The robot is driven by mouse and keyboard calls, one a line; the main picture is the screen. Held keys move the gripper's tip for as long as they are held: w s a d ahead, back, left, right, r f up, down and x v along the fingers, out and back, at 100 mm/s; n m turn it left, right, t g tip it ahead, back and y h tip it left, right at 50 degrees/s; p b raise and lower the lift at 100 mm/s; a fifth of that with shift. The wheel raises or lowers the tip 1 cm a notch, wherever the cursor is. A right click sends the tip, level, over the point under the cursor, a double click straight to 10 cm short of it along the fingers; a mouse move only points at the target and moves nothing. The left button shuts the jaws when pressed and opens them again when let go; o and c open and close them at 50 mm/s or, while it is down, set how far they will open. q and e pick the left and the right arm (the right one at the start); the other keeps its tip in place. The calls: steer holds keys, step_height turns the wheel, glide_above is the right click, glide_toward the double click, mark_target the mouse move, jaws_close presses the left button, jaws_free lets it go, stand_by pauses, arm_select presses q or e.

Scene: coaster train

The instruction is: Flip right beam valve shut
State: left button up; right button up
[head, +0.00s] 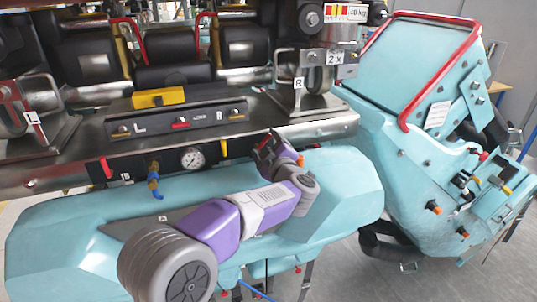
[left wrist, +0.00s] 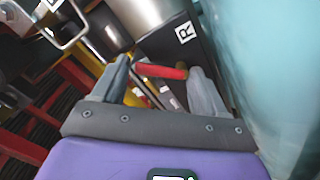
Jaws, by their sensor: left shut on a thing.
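The right beam valve shows in the left wrist view as a red handle (left wrist: 160,71) with a small brownish round end at its right. It lies crosswise between the fingertips of my left gripper (left wrist: 160,76), which is shut on it. In the head view my left gripper (head: 278,150) is at the right part of the beam's front face and hides the valve. A similar red lever (head: 105,168) sits near the beam's left part, standing close to upright. I cannot tell whether the held valve is open or shut. My right gripper is not in view.
The metal beam (head: 60,170) carries a pressure gauge (head: 192,158), a blue-and-yellow fitting (head: 154,178) and a yellow lever (head: 224,148). A turquoise body shell (head: 60,240) lies below. A turquoise car front (head: 430,110) with a red bar stands to the right.

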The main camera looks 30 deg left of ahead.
arm_select(q)
steer(key=n+b, duration=0.2)
steer(key=n, duration=0.1)
steer(key=n+b, duration=0.1)
steer(key=shift+s+a+r+n+b, duration=0.15)
steer(key=shift+s+a+n+b, duration=0.15)
steer(key=shift+s+a, duration=0.1)
steer(key=shift+s+a+r+n+b, duration=0.1)
steer(key=shift+s+n+b, duration=0.05)
steer(key=shift+n+b, duration=0.7)
steer(key=shift+s+a+r+n+b, duration=0.15)
steer(key=shift+n+b, duration=0.45)
steer(key=shift+n, duration=0.35)
steer(key=o, duration=0.8)
steer(key=shift+d, duration=0.1)
steer(key=shift+s, duration=0.1)
steer(key=b+v, duration=0.1)
steer(key=v, duration=0.6)
steer(key=shift+s+d, duration=0.15)
steer(key=shift+d, duration=0.05)
